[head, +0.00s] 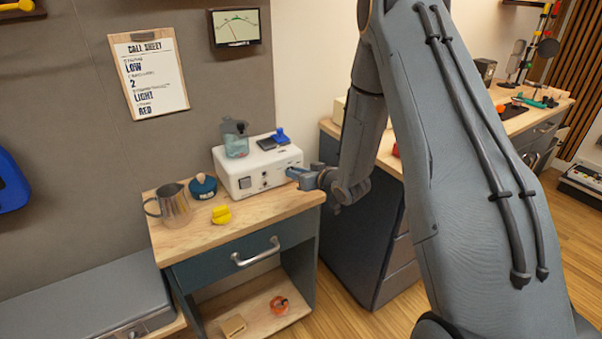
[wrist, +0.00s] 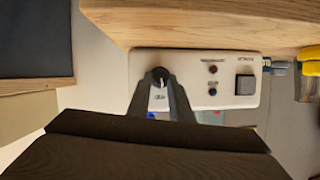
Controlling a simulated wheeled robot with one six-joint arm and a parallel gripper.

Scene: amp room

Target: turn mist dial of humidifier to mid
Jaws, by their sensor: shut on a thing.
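The humidifier (head: 258,180) is a white box with a clear bluish tank (head: 237,143) on top, standing on a small wooden-topped cabinet. Its front panel (wrist: 228,90) appears upside down in the wrist view, with two small round parts and a dark square one. The mist dial (wrist: 160,73) is a dark round knob at one end of the panel. My gripper (wrist: 159,84) is shut on this dial, one finger on each side. In the head view my gripper (head: 291,173) meets the right end of the front and hides the dial. The dial's exact setting is too small to tell.
A metal pitcher (head: 174,206), a dark blue round pot (head: 203,188) and a yellow object (head: 222,215) stand left of the humidifier. A call sheet (head: 150,75) and a meter (head: 236,27) hang on the wall. A drawer handle (head: 256,252) sticks out below.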

